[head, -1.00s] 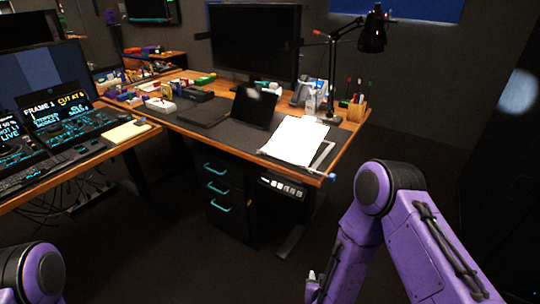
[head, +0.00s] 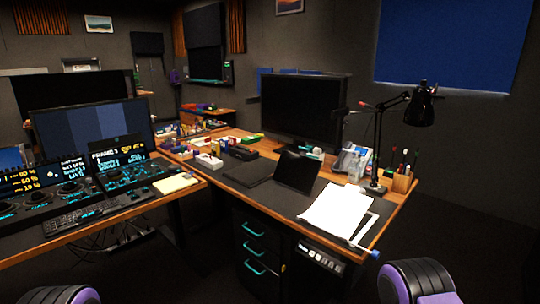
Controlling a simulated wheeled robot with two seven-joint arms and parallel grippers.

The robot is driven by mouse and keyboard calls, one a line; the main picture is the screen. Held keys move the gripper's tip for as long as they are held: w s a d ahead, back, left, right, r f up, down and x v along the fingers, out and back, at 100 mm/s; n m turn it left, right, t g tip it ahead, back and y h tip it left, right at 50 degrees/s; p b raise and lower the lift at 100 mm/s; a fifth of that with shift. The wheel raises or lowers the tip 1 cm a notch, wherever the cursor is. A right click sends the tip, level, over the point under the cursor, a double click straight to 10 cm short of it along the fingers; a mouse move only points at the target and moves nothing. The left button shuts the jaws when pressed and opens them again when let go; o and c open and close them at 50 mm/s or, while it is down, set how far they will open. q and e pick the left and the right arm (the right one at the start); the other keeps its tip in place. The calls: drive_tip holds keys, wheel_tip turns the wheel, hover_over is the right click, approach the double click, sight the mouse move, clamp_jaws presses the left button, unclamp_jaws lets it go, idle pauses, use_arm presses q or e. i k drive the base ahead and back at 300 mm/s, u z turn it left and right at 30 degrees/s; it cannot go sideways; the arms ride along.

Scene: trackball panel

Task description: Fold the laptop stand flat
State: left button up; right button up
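On the wooden desk (head: 402,187), a dark thin panel (head: 297,171) stands tilted upright on a dark mat. It may be the laptop stand, but I cannot tell for sure. A flat dark slab (head: 250,172) lies to its left. White sheets (head: 336,209) lie to its right, over a grey-edged flat thing that they mostly hide. Neither of my grippers is in view; only purple parts of my arms show at the bottom edge, well short of the desk.
A large monitor (head: 300,109) stands behind the panel. A black lamp (head: 420,106), a pen holder (head: 403,182) and bottles crowd the right back. Small coloured items line the left back. A control desk (head: 105,219) with screens adjoins at left. Drawers (head: 257,250) sit below the desk.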

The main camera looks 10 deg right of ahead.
sight(339, 210)
drive_tip(key=z, duration=0.7)
drive_tip(key=i, duration=0.8)
drive_tip(key=u, duration=0.5)
